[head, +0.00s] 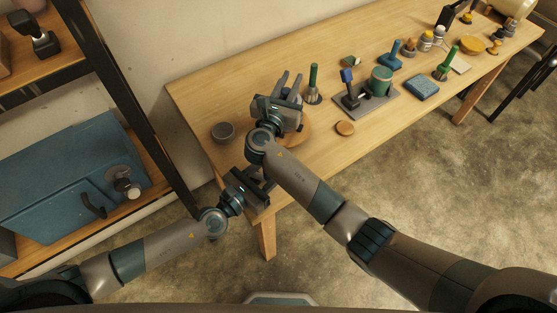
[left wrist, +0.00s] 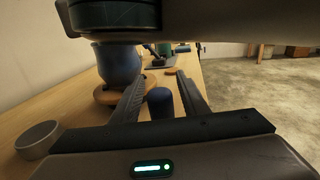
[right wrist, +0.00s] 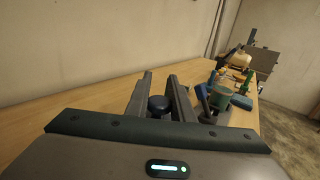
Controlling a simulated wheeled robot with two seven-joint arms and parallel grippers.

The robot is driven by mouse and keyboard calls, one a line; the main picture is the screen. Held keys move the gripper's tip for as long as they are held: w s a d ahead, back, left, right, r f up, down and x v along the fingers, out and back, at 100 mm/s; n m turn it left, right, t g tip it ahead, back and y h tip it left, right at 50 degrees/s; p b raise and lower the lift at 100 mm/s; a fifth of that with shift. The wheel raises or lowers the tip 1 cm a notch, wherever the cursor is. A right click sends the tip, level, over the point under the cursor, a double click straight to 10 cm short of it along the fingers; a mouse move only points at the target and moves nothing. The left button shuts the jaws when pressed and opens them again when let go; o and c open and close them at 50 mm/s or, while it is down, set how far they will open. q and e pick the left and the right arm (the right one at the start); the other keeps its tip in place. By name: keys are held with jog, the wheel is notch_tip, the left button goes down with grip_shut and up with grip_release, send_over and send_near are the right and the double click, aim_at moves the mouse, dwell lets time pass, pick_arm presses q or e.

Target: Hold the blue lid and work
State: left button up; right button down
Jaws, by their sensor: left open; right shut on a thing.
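My right gripper (head: 289,82) is above the left part of the table, over a round wooden disc (head: 298,131). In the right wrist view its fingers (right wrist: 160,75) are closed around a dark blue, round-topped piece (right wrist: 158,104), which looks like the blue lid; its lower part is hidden. In the left wrist view a blue pot (left wrist: 118,63) stands on the wooden disc (left wrist: 110,96), under my right arm. My left gripper (head: 263,180) is open by the table's front edge. A short blue cylinder (left wrist: 160,103) shows between its fingers; I cannot tell whether they touch it.
A grey bowl-like piece (head: 223,131) is at the table's left end. A dark tray (head: 378,106) with a green cup (head: 381,80) lies to the right. A small wooden disc (head: 345,128) is near the front edge. A shelf with a blue box (head: 70,180) is left.

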pick_arm(q)
grip_shut()
jog(key=shift+w+d, duration=0.1)
jog(key=shift+w+r+n+t+y, duration=0.1)
jog(key=shift+w+n+t+y, duration=0.1)
jog(key=shift+n+t+y, duration=0.35)
jog(key=shift+w+a+n+t+y, duration=0.2)
jog(key=shift+w+n+t+y, duration=0.25)
jog(key=shift+y, duration=0.35)
jog(key=shift+w+a+n+t+y, duration=0.2)
jog(key=shift+n+t+y, duration=0.2)
jog(key=shift+n+y, duration=0.3)
